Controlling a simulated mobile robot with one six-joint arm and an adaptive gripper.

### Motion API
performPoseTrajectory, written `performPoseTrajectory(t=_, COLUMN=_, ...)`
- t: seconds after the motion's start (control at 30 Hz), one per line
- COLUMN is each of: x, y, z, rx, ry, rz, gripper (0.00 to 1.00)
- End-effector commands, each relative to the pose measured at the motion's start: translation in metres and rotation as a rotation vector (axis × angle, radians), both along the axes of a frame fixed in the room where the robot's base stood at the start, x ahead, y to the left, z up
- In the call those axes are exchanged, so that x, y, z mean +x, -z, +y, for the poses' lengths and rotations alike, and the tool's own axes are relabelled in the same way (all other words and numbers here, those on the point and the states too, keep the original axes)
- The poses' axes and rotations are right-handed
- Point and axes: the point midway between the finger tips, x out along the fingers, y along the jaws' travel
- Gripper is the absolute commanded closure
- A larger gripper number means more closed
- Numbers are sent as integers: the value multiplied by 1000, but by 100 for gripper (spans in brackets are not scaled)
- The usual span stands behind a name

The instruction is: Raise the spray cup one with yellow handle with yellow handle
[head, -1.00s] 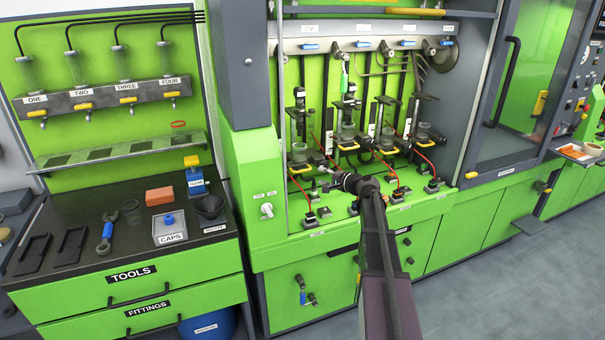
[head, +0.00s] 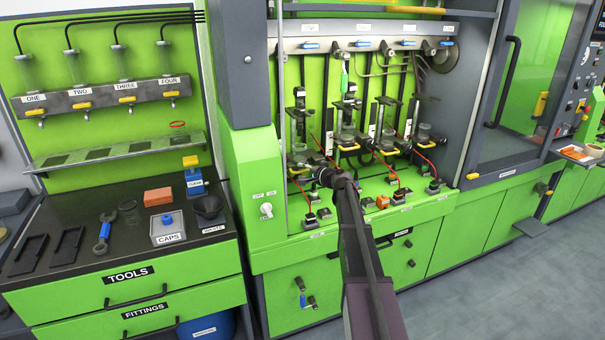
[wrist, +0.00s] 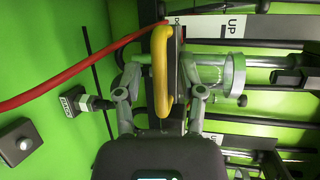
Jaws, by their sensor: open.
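In the wrist view the yellow handle (wrist: 162,72) stands between the two grey fingers of my gripper (wrist: 162,85), with space on both sides. The clear spray cup (wrist: 235,75) is just right of the handle, partly behind the right finger. In the head view my gripper (head: 309,168) is at the leftmost station of the bench, in front of spray cup one (head: 299,148). The yellow handle (head: 298,171) shows low there, just left of my gripper. The fingers are apart and do not visibly press on the handle.
A red hose (wrist: 75,72) passes left of the handle in the wrist view, near a labelled black connector (wrist: 75,101). Other cup stations (head: 347,135) stand close on the right. A grey post (head: 238,65) borders the bay on the left.

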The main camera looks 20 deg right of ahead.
Motion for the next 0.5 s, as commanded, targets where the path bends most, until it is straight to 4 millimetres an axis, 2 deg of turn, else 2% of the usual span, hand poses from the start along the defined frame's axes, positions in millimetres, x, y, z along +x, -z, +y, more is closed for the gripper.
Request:
performPoseTrajectory(t=0.17, x=0, y=0, z=0, rx=0, ry=0, rz=0, gripper=49)
performPoseTrajectory(t=0.2, x=0, y=0, z=0, rx=0, ry=0, rz=0, gripper=55)
performPoseTrajectory(t=0.3, x=0, y=0, z=0, rx=0, ry=0, rz=0, gripper=85)
performPoseTrajectory(t=0.37, x=0, y=0, z=0, rx=0, ry=0, rz=0, gripper=100)
performPoseTrajectory(t=0.5, x=0, y=0, z=0, rx=0, ry=-1, rz=0, gripper=100)
